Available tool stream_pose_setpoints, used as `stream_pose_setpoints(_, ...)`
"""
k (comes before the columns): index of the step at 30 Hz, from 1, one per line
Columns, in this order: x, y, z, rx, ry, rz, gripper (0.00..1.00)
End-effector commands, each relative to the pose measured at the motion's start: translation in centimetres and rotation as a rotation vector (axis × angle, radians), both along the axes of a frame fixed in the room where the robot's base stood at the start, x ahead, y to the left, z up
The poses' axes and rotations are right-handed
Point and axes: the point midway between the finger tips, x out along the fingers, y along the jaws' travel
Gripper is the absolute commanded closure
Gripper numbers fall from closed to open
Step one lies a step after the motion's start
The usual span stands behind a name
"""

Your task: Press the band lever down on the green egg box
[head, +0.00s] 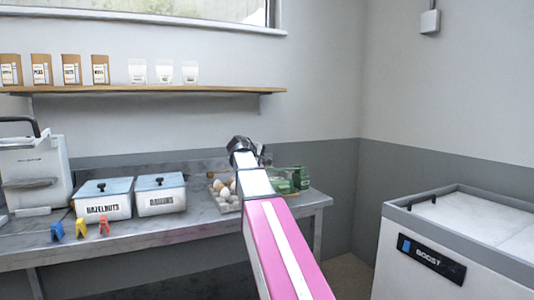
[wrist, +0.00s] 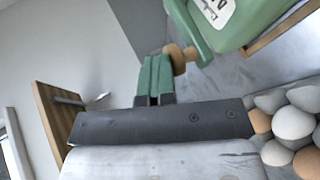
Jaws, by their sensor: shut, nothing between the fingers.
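The green egg box (head: 296,178) stands on the bench at its right end, partly behind my arm in the head view. In the wrist view the green egg box (wrist: 232,32), with a white label, fills the upper right. A green lever (wrist: 186,25) with a round wooden knob (wrist: 181,58) is beside it, which I take as the band lever. My gripper (wrist: 156,60) has its two green fingers shut together and empty. The fingertips appear close to the left of the knob; I cannot tell whether they touch. In the head view my arm hides the fingers and the lever.
Eggs (head: 222,190) lie left of my arm; eggs (wrist: 293,122) also show at the right in the wrist view. Two lidded tins (head: 103,198) (head: 160,194) and several coloured clips (head: 80,228) are on the bench. A shelf (head: 150,89) runs above. A white chest (head: 430,262) stands right.

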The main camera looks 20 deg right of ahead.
Motion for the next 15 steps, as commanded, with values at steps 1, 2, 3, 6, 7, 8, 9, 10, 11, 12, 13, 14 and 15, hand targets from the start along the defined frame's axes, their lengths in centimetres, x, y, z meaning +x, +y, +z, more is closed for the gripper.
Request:
stream_pose_setpoints(1, -0.1, 0.3, -1.0, 0.018, 0.007, 0.000, 1.00)
stream_pose_setpoints(2, -0.1, 0.4, -1.2, 0.020, 0.007, 0.000, 1.00)
stream_pose_setpoints(3, -0.1, 0.5, -1.6, 0.023, 0.008, 0.000, 1.00)
stream_pose_setpoints(6, -0.2, 0.7, -2.4, 0.027, 0.012, -0.002, 1.00)
stream_pose_setpoints(7, -0.3, 0.8, -2.6, 0.027, 0.013, -0.002, 1.00)
stream_pose_setpoints(8, -0.3, 0.8, -2.7, 0.027, 0.013, -0.003, 1.00)
stream_pose_setpoints(9, -0.3, 0.9, -2.9, 0.028, 0.014, -0.002, 1.00)
stream_pose_setpoints(10, -0.3, 0.9, -3.0, 0.028, 0.014, -0.002, 1.00)
stream_pose_setpoints(11, -0.3, 0.9, -3.1, 0.028, 0.014, -0.002, 1.00)
stream_pose_setpoints(12, -0.4, 0.9, -3.2, 0.026, 0.015, -0.003, 1.00)
stream_pose_setpoints(13, -0.4, 0.9, -3.2, 0.026, 0.015, -0.003, 1.00)
stream_pose_setpoints(14, -0.4, 0.9, -3.3, 0.027, 0.016, -0.003, 1.00)
stream_pose_setpoints(15, -0.5, 0.9, -3.3, 0.027, 0.016, -0.003, 1.00)
